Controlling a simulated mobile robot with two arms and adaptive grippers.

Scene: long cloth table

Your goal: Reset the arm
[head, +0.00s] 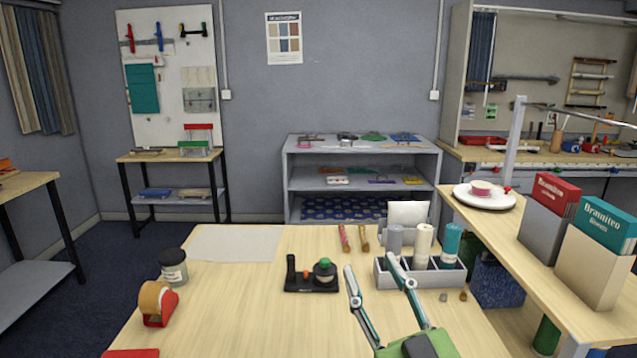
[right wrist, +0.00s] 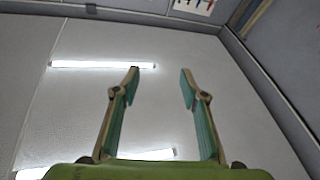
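My right gripper (head: 370,275) shows at the lower middle right of the head view, above the near part of the wooden table (head: 230,310). Its two fingers are spread apart with nothing between them. In the right wrist view the same gripper (right wrist: 160,85) is open and empty, pointing up at the ceiling and its lamps. My left gripper and arm do not show in either view.
A grey bin (head: 388,275) with several rolls stands just beyond my right gripper. A black stand (head: 300,287), a tape dispenser (head: 157,304) and a jar (head: 173,268) stand further left. A shelf with boxes (head: 545,205) lies at right. The table's front middle is clear.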

